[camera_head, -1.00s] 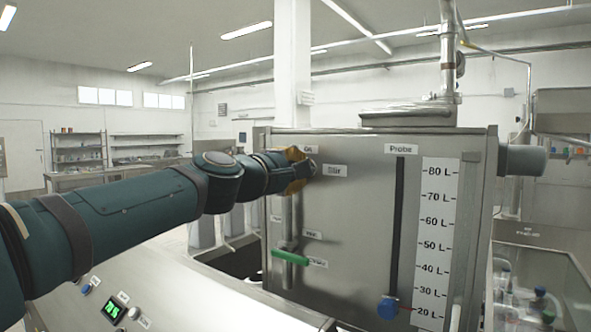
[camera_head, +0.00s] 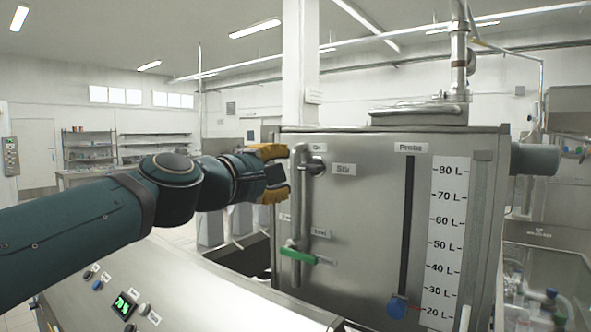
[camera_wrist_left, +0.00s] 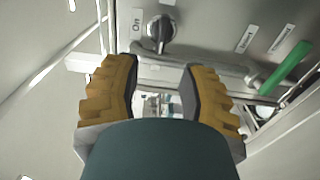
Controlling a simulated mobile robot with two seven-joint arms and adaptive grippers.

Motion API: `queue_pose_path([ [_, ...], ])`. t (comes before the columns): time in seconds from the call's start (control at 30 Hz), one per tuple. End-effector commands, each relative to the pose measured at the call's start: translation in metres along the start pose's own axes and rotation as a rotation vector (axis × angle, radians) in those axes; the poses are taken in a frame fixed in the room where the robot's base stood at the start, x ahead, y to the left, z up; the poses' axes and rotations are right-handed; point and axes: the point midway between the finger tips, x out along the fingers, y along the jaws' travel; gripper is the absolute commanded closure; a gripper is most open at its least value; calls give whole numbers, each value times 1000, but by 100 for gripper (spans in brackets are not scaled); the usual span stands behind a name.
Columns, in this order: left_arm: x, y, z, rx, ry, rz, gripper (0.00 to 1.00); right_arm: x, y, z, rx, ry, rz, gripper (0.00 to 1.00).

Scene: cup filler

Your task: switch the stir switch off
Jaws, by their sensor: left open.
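The stir switch (camera_head: 316,165) is a dark round knob on the steel tank's front, below the "On" label (camera_head: 318,148) and left of the "Stir" label (camera_head: 343,169). It also shows in the left wrist view (camera_wrist_left: 161,30), where its grip bar runs roughly up and down the picture, crosswise to the direction of the "On" label. My left gripper (camera_head: 284,173) has yellow fingers, is open and empty, and is left of the switch, apart from it. In the left wrist view the gap between its fingers (camera_wrist_left: 160,85) lies below the switch. My right gripper is not in view.
A vertical pipe (camera_head: 301,215) with a green valve handle (camera_head: 297,256) runs between the gripper and the tank front. A probe slider with a blue knob (camera_head: 397,308) is at the right. A control panel (camera_head: 150,305) lies below my arm.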

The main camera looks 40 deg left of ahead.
Motion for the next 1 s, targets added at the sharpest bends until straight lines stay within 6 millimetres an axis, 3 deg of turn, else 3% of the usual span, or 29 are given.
queue_pose_path([
  [0.1,-20,0,0,2,2,2,59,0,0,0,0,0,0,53],
  [0.3,-37,0,0,0,0,0,59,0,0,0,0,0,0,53],
  [1.0,-40,2,0,0,0,-1,59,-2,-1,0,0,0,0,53],
])
